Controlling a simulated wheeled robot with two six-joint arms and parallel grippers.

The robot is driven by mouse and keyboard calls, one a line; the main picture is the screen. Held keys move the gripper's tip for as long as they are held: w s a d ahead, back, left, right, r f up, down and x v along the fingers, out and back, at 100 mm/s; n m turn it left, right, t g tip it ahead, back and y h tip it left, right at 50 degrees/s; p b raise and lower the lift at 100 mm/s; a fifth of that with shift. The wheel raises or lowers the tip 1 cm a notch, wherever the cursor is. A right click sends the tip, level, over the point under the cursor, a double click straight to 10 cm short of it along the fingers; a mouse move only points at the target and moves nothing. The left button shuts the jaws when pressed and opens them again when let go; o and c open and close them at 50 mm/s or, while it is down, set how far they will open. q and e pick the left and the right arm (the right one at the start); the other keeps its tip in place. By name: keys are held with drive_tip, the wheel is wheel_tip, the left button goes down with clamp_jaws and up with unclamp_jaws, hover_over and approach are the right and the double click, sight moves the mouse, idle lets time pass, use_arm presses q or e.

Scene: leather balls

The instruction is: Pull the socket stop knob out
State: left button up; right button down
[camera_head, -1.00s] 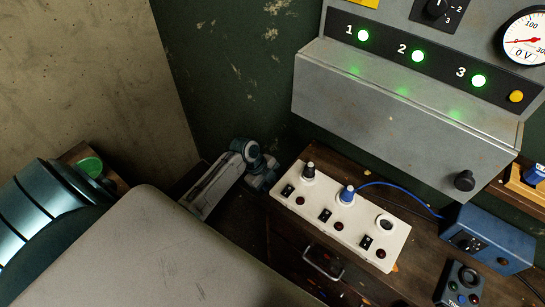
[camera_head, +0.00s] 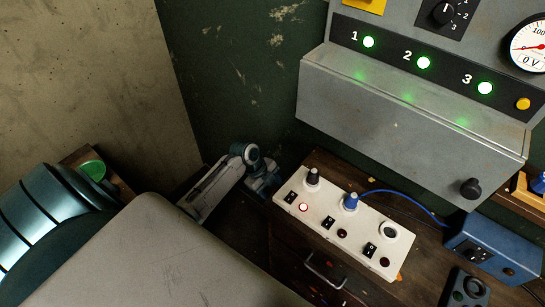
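A white three-socket strip (camera_head: 356,230) lies on the dark wooden bench. The right socket (camera_head: 390,232) is empty. The strip's left indicator (camera_head: 304,207) is lit; the other two are dark. Another black knob (camera_head: 471,188) sticks out from the grey cabinet's sloping front. I cannot tell which knob is the socket stop knob. Neither gripper shows; a grey and teal arm link of mine is left of the strip.
The grey cabinet (camera_head: 405,125) overhangs the strip, with three green lamps and a gauge (camera_head: 530,45). A blue box (camera_head: 493,246) and a black control box (camera_head: 465,290) stand at the right. A green button (camera_head: 93,170) is on a wooden block at the left.

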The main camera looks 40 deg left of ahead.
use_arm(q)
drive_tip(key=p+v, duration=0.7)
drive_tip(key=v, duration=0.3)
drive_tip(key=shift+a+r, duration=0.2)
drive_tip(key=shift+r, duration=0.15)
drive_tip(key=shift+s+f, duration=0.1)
